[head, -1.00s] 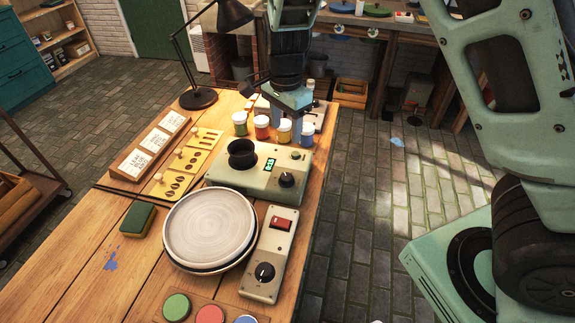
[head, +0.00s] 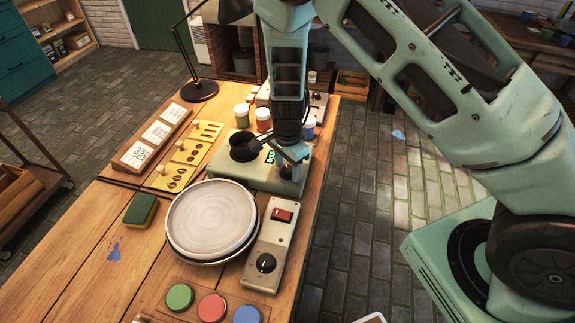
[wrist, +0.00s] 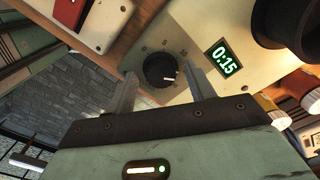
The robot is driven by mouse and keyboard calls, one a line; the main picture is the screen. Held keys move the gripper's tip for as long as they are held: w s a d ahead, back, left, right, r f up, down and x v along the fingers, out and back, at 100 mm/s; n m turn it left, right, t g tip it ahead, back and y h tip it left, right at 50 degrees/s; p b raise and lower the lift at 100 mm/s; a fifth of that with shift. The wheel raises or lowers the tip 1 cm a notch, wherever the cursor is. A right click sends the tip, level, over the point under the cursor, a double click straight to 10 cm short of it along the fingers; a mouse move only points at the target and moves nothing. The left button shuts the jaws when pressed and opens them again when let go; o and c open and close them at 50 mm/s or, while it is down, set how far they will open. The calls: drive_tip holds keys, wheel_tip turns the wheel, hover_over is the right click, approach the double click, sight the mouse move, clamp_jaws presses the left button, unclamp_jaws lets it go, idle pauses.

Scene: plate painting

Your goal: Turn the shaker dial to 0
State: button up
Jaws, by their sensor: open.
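The shaker (head: 225,175) is a pale green box with a black cup (head: 243,146) and a small green display (head: 270,157). In the wrist view the display (wrist: 224,63) reads 0:15. The shaker dial (wrist: 160,69) is a black round knob, its white mark toward the lower right. My gripper (head: 290,170) is over the dial's end of the shaker and mostly hides the dial in the head view. In the wrist view my gripper (wrist: 162,84) is open, one finger on each side of the dial; I cannot tell whether they touch it.
Lidded paint jars (head: 263,120) stand behind the shaker. A control box with a red switch (head: 282,215) and black knob (head: 265,263) lies in front, beside a stack of plates (head: 212,218). A desk lamp (head: 199,90) stands at the back left. Bare tabletop shows at the front left.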

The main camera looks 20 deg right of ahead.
drive_tip(key=shift+f, duration=0.15)
drive_tip(key=c, duration=1)
